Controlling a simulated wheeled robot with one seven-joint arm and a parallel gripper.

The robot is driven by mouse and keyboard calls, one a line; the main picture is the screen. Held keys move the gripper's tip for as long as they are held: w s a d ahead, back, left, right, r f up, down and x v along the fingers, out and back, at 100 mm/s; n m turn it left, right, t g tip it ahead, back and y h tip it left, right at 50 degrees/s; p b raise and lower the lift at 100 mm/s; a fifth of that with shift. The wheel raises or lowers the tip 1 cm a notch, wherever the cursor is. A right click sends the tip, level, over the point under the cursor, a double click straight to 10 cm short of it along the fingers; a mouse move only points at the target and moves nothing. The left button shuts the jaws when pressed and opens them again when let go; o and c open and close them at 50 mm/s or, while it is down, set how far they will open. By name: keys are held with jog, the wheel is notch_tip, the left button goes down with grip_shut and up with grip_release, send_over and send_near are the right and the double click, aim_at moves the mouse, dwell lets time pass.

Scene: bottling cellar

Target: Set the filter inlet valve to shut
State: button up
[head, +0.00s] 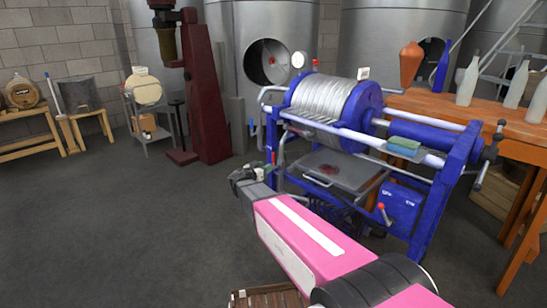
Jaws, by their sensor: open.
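The filter (330,98) is a blue frame press with a pack of pale plates, standing right of centre. A small red handle (274,158) shows at its left end, just beyond my gripper; I cannot tell for sure that it is the inlet valve, nor how it is set. A small blue lever (251,126) shows farther back, by the tank. Another red knob (381,207) sits at the blue box under the filter. My gripper (240,177) is open at the filter's lower left, close to the red handle. Contact cannot be made out.
A drip tray (345,170) sits under the plates. A wooden table (440,105) with bottles stands at the right. A dark red column machine (203,90) and a steel tank (250,45) stand behind. The floor at the left is clear. A wooden crate (268,297) is at the bottom.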

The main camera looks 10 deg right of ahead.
aim_at(273, 156)
jog(key=shift+t, duration=0.4)
jog(key=x, duration=0.3)
jog(key=a+x, duration=0.1)
jog(key=x, duration=0.3)
jog(key=w+x, duration=0.1)
jog(key=x, duration=0.2)
jog(key=shift+w+r, duration=0.3)
jog(key=shift+r, duration=0.1)
grip_shut()
